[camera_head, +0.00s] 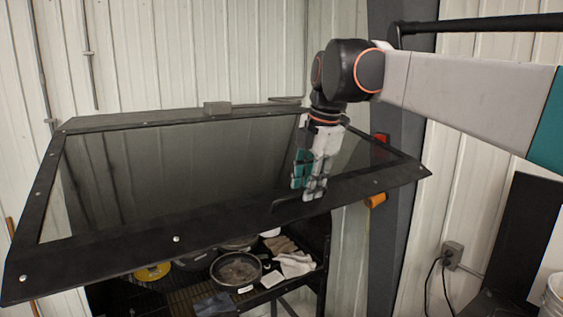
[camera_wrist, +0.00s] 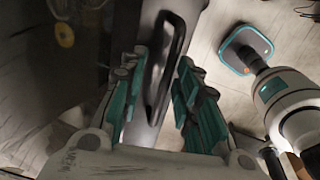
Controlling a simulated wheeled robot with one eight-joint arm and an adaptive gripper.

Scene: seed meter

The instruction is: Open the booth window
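The booth window (camera_head: 110,254) is a dark glass pane in a black bolted frame. In the head view it is tilted out from the wall, with its near edge raised above a shelf. Its black bar handle (camera_wrist: 166,70) runs lengthwise between my fingers in the wrist view. In the head view the handle (camera_head: 287,204) is partly hidden by my gripper (camera_head: 308,183), which points down at the frame's near right part. My gripper, with teal-padded fingers (camera_wrist: 160,105), looks open around the handle. Whether a finger touches it I cannot tell.
Below the window a dark shelf holds a round pan (camera_head: 236,271), a yellow ring (camera_head: 153,272) and pale cloths (camera_head: 295,264). A grey pillar (camera_head: 394,245) stands right of the window. Ribbed wall is behind. A socket with cables (camera_head: 452,252) is at the right.

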